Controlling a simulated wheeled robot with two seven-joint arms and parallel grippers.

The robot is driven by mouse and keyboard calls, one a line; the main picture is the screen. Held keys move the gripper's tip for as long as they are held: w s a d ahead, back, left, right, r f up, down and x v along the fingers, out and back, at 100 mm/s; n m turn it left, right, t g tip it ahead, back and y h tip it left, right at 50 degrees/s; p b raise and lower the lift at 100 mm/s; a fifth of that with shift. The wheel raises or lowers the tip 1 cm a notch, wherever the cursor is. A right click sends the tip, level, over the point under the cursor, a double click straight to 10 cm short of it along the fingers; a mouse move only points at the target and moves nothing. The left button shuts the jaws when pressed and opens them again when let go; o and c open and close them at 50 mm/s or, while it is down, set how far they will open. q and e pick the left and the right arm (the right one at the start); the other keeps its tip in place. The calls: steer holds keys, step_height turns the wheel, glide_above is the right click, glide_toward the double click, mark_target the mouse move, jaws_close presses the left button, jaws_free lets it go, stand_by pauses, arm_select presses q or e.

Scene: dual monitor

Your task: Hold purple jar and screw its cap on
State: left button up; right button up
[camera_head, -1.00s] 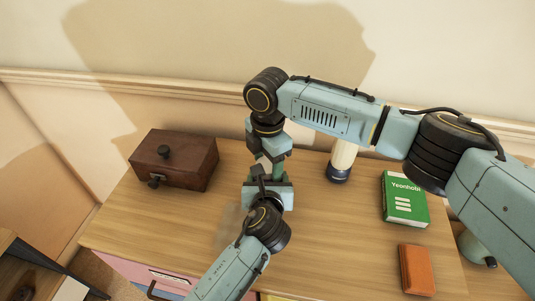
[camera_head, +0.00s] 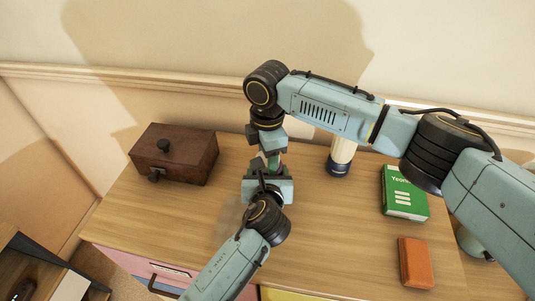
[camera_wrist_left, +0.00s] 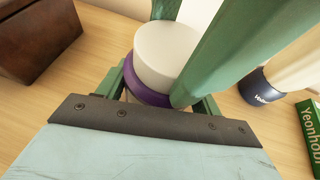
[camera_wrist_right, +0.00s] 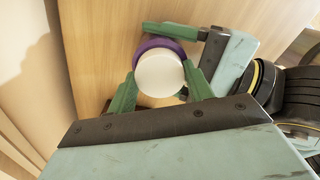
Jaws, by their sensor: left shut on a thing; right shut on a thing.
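The purple jar (camera_wrist_left: 148,93) shows as a purple rim between the green fingers of my left gripper (camera_wrist_left: 160,100), which is shut on it. The white cap (camera_wrist_left: 168,52) sits directly over the purple rim; I cannot tell how tightly it is seated. In the right wrist view the cap (camera_wrist_right: 160,74) lies between the green fingertips of my right gripper (camera_wrist_right: 160,90), which is shut on it, with purple jar (camera_wrist_right: 150,45) behind it. In the head view my right gripper (camera_head: 270,158) is above my left gripper (camera_head: 268,185), and the arms hide most of the jar and cap.
A dark wooden box (camera_head: 185,160) stands at the left of the wooden table (camera_head: 320,240). A white and navy bottle (camera_head: 340,160) stands behind right of the grippers. A green book (camera_head: 405,195) and an orange block (camera_head: 416,262) lie at the right.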

steer(key=shift+w, duration=0.1)
steer(key=o, duration=1)
steer(key=shift+o, duration=0.4)
steer(key=shift+s, duration=0.2)
steer(key=shift+r, duration=2.3)
steer(key=shift+w, duration=0.1)
steer(key=shift+c, duration=0.4)
